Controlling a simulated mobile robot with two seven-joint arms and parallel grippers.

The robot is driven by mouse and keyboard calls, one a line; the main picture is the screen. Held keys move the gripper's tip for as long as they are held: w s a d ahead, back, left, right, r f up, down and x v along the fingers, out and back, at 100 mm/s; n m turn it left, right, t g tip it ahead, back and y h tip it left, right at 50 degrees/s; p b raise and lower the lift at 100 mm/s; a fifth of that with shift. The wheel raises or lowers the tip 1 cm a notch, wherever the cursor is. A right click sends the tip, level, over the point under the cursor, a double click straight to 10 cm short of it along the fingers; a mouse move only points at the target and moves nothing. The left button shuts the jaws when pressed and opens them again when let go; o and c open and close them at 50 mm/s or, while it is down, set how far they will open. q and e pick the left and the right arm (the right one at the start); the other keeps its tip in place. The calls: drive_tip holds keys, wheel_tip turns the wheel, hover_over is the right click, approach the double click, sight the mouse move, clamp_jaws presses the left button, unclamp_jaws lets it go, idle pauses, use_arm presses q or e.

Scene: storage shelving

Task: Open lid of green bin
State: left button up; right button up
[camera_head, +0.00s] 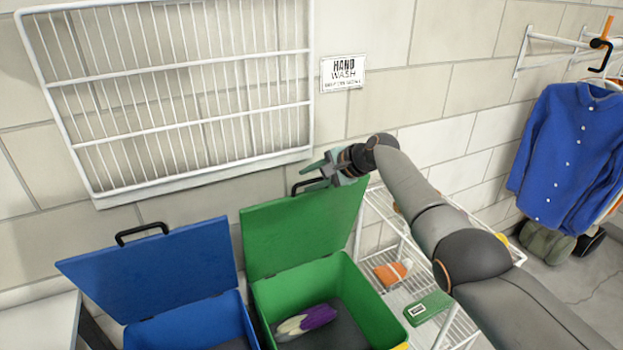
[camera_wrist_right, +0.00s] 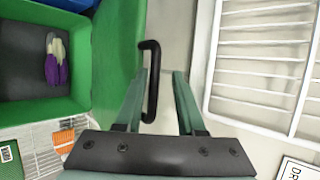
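The green bin (camera_head: 305,281) stands at the lower centre of the head view. Its green lid (camera_head: 303,234) is raised and stands nearly upright at the back, so the bin's inside shows. A purple and white item (camera_head: 306,320) lies on the dark floor of the bin. My right gripper (camera_head: 316,172) is at the lid's top edge, by its black handle (camera_head: 309,184). In the right wrist view the fingers (camera_wrist_right: 161,75) are apart, and the black handle (camera_wrist_right: 153,80) lies close along the left finger, with a gap to the right finger. My left gripper is not in view.
A blue bin (camera_head: 194,322) with its lid (camera_head: 152,272) raised stands to the left. A white wire rack (camera_head: 180,100) hangs on the wall behind. A wire shelf (camera_head: 447,325) with an orange item (camera_head: 391,272) and a green item (camera_head: 428,307) stands to the right.

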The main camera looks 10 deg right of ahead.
drive_tip(key=shift+s+d+f, duration=0.1)
drive_tip(key=shift+s+f, duration=0.05)
drive_tip(key=shift+f, duration=0.1)
drive_tip(key=p+v, duration=0.2)
drive_tip(key=v, duration=1)
drive_tip(key=shift+r+p, duration=0.35)
drive_tip(key=shift+r, duration=0.05)
drive_tip(key=shift+d, duration=0.1)
drive_tip(key=s+d+f+n+h, duration=0.15)
drive_tip(key=s+f, duration=0.25)
drive_tip(key=f, duration=0.5)
drive_tip(key=s+f+n+t+h, duration=0.15)
drive_tip(key=s+f, duration=0.35)
drive_tip(key=f, duration=0.5)
drive_tip(key=s+d+f+n+h, duration=0.15)
drive_tip(key=s+f, duration=0.25)
drive_tip(key=f, duration=0.5)
drive_tip(key=s+f+n, duration=0.3)
drive_tip(key=s+n, duration=0.2)
drive_tip(key=s, duration=0.7)
drive_tip(key=s+f+n+t, duration=0.1)
drive_tip(key=s+f+n, duration=0.3)
drive_tip(key=s, duration=0.9)
drive_tip(key=shift+a+f+n+h, duration=0.2)
drive_tip(key=shift+n+h, duration=0.15)
drive_tip(key=shift+h, duration=0.1)
